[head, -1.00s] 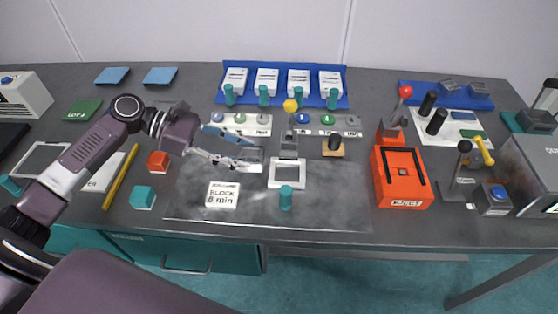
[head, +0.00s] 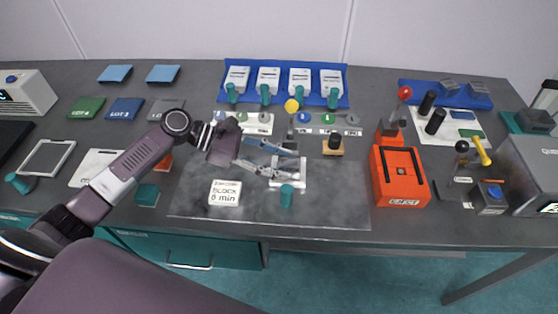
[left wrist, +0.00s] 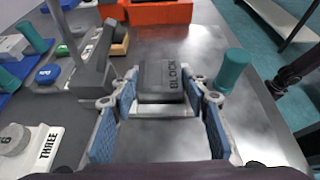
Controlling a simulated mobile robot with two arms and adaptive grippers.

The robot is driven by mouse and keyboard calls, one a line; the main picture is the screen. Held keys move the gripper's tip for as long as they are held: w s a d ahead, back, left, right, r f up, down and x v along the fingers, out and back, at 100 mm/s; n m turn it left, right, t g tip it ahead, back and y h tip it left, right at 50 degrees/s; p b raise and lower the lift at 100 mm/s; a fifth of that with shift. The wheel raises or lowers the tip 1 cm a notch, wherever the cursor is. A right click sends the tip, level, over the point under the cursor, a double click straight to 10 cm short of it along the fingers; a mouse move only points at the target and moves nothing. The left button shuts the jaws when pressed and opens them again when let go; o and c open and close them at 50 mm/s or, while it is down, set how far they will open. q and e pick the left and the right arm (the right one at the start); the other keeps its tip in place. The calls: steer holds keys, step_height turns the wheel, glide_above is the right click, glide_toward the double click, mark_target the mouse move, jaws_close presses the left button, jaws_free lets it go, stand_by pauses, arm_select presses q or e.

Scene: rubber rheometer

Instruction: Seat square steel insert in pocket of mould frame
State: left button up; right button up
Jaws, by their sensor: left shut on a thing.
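My left gripper (head: 270,170) reaches in from the left over the white square mould frame (head: 302,186), hiding most of it in the head view. In the left wrist view the gripper (left wrist: 168,85) is shut on a dark grey square insert (left wrist: 163,78) marked BLOCK. The insert lies between the two fingertips, directly over the pale frame (left wrist: 150,109). I cannot tell whether its underside is in the pocket or just above it. The insert is hardly visible in the head view. My right gripper is not in view.
A teal cylinder (head: 286,196) stands close in front of the frame, and also shows in the left wrist view (left wrist: 233,68). A grey post with a yellow knob (head: 291,106) stands behind. A white block card (head: 225,193) lies left, an orange box (head: 401,178) right.

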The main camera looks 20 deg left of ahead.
arm_select(q)
steer(key=o, duration=1.4)
steer(key=shift+o, duration=0.2)
steer(key=b+v, duration=0.1)
steer(key=v, duration=1)
steer(key=shift+a, duration=0.15)
steer(key=shift+s+a+r, duration=0.2)
steer(key=shift+a+r, duration=0.05)
steer(key=shift+a, duration=0.1)
